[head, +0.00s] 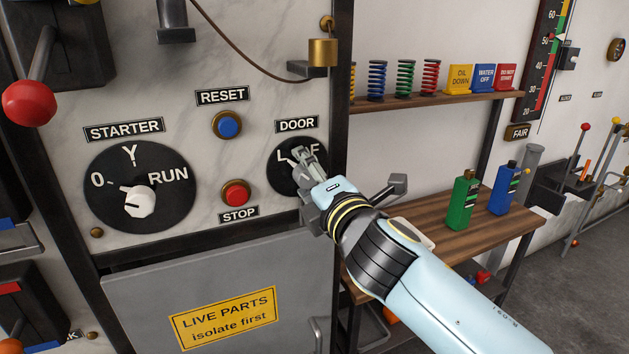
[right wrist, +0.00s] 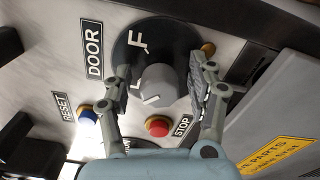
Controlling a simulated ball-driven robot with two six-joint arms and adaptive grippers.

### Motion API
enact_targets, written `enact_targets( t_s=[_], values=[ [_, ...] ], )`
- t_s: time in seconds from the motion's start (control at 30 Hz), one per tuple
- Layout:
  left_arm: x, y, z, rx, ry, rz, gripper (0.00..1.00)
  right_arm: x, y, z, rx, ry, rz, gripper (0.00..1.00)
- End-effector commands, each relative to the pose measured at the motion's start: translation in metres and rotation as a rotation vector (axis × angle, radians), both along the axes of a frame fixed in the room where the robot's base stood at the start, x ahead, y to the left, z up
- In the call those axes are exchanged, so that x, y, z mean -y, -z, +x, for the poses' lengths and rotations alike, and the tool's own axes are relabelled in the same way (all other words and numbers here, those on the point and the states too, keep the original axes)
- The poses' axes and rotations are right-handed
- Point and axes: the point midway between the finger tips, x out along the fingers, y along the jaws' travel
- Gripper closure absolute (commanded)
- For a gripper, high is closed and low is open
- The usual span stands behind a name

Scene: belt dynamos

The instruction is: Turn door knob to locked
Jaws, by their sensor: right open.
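The door knob is a grey knob (right wrist: 158,84) on a round black dial (head: 284,180) under the DOOR label (head: 297,125). The letters L and F show on the dial. A white mark on the knob shows in the right wrist view, but I cannot tell surely which letter it points at. My right gripper (head: 306,164) is at the dial and hides most of the knob in the head view. In the right wrist view its open fingers (right wrist: 163,82) stand on either side of the knob; contact is not clear. My left gripper is not in view.
The blue RESET button (head: 228,125) and red STOP button (head: 236,193) are left of the dial. The STARTER dial (head: 112,205) is farther left. A padlock (head: 323,53) hangs above. A grey cabinet door (head: 230,270) lies below; a wooden bench (head: 420,240) stands right.

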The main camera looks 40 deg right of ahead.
Motion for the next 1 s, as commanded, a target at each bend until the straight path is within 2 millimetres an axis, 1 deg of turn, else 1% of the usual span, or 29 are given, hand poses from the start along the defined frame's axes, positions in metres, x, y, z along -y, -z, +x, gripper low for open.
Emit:
enact_targets(
  t_s=[0.07,0.17,0.4,0.5,0.6,0.7,1.0],
  values=[
    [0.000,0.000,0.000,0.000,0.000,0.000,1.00,-0.002,0.001,-0.007,-0.002,0.000,0.001,0.42],
    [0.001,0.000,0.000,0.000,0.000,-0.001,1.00,-0.006,0.001,-0.024,-0.003,0.000,0.001,0.42],
    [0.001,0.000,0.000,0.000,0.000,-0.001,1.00,-0.019,0.002,-0.078,-0.006,0.002,0.000,0.42],
    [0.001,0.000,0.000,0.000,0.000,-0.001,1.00,-0.023,0.001,-0.097,-0.005,0.000,0.000,0.42],
    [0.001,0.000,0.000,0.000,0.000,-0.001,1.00,-0.026,0.001,-0.107,-0.002,0.002,0.002,0.42],
    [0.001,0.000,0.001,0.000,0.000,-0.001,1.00,-0.027,0.001,-0.113,-0.002,0.001,-0.001,0.42],
    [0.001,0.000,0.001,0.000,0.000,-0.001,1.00,-0.028,0.000,-0.115,-0.001,-0.001,0.000,0.42]
  ],
)
